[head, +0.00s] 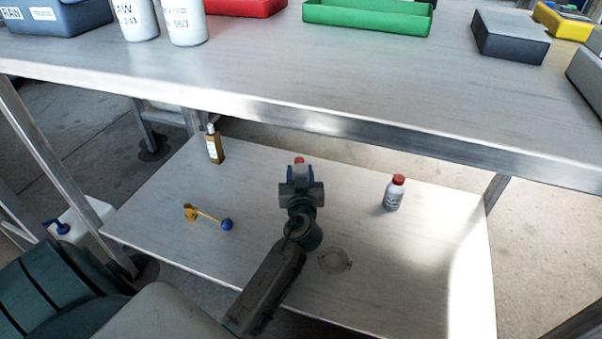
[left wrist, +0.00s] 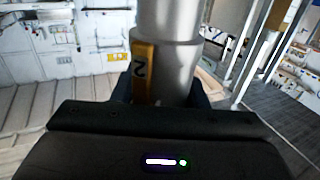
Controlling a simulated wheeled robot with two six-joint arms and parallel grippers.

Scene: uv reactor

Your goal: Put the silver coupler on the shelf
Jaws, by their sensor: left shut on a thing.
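My left gripper (head: 300,175) reaches in over the lower shelf (head: 260,260) of the steel table, its blue-tipped fingers pointing away. It is shut on the silver coupler (left wrist: 178,65). In the left wrist view the coupler is a shiny stepped cylinder with a yellow tag marked 2, standing between the dark fingers. In the head view the gripper body mostly hides what it holds. A small red-topped pale thing (head: 299,161) shows at the fingertips; I cannot tell whether it is held or stands behind. My right gripper is not in view.
The upper tabletop edge (head: 300,121) overhangs behind.

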